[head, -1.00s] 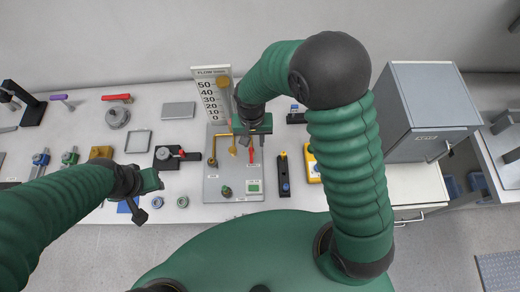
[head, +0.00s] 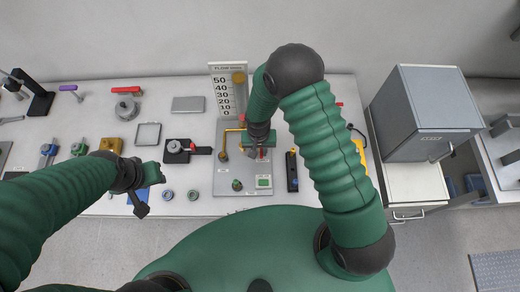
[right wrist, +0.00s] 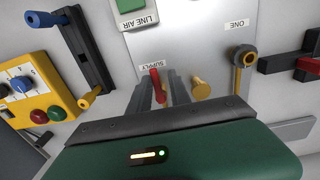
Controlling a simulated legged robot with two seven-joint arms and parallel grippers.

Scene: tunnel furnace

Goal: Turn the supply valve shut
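The supply valve's red lever (right wrist: 156,84) stands by the SUPPLY label on the grey panel (head: 228,180). My right gripper (right wrist: 161,88) has its dark fingers close on both sides of the lever and appears shut on it. In the head view my right gripper (head: 258,153) is over the panel's upper right part and hides most of the valve; a bit of red shows beside it. The flow gauge (head: 226,96) stands behind, its yellow disc beside the top numbers. My left gripper (head: 142,190) hangs near the table's front edge; its fingers are unclear.
On the panel are a brass pipe with a knob (right wrist: 243,56), a brass stub (right wrist: 200,88) and a green LINE AIR block (right wrist: 131,12). A black bar with a blue end (head: 292,170) and a yellow box (right wrist: 36,92) lie to the right. A grey cabinet (head: 425,110) stands farther right.

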